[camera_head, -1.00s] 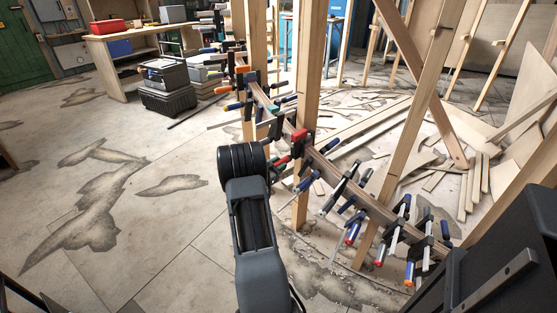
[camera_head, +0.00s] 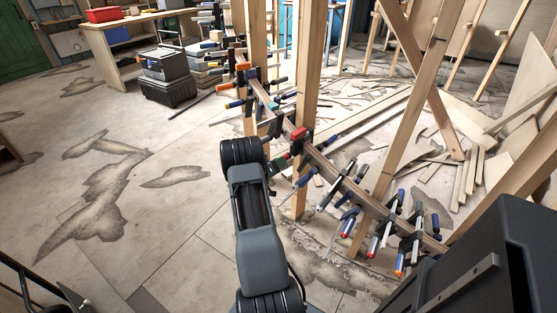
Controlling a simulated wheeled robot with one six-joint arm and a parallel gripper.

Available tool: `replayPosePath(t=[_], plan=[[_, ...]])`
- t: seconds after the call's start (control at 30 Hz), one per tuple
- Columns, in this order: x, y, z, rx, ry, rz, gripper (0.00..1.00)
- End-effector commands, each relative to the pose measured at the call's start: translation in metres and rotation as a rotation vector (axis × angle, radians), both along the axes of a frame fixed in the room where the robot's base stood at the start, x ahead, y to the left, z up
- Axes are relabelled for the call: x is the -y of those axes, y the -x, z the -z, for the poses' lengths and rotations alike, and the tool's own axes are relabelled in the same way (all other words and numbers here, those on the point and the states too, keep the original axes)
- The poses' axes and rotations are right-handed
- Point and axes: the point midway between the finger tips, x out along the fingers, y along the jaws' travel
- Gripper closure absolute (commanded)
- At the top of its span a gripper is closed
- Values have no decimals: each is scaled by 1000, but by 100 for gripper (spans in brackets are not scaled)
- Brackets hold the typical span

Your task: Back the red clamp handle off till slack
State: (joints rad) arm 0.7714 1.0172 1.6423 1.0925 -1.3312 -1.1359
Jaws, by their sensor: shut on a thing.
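A row of clamps grips a long curved wooden stringer (camera_head: 335,177) that runs between upright posts. A clamp with a red part (camera_head: 299,135) sits on the stringer beside the middle post. My arm reaches up from the bottom, and its black wrist (camera_head: 243,153) is left of that clamp. My gripper (camera_head: 272,166) shows only in part, just right of the wrist. The wrist hides much of the grip, and I cannot tell how slack the clamp is.
Several blue, red and orange clamp handles (camera_head: 372,246) stick out from the stringer at lower right. Wooden posts (camera_head: 309,80) stand close to the arm. Thin offcuts (camera_head: 450,165) litter the floor at right. Toolboxes (camera_head: 166,75) stand at upper left. The stained floor at left is clear.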

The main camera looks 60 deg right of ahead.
Motion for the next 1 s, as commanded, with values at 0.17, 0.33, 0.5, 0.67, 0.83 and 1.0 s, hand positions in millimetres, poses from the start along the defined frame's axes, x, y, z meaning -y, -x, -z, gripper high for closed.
replayPosePath(t=[0.17,0.33,0.5,0.67,0.83,1.0], plan=[[0,0,-2,-164,-41,0,94],[0,0,-2,-320,-79,0,94],[0,0,-2,-475,-115,1,94],[0,1,-2,-612,-147,1,94],[0,0,-2,-734,-177,2,94],[0,0,-1,-828,-199,2,94]])
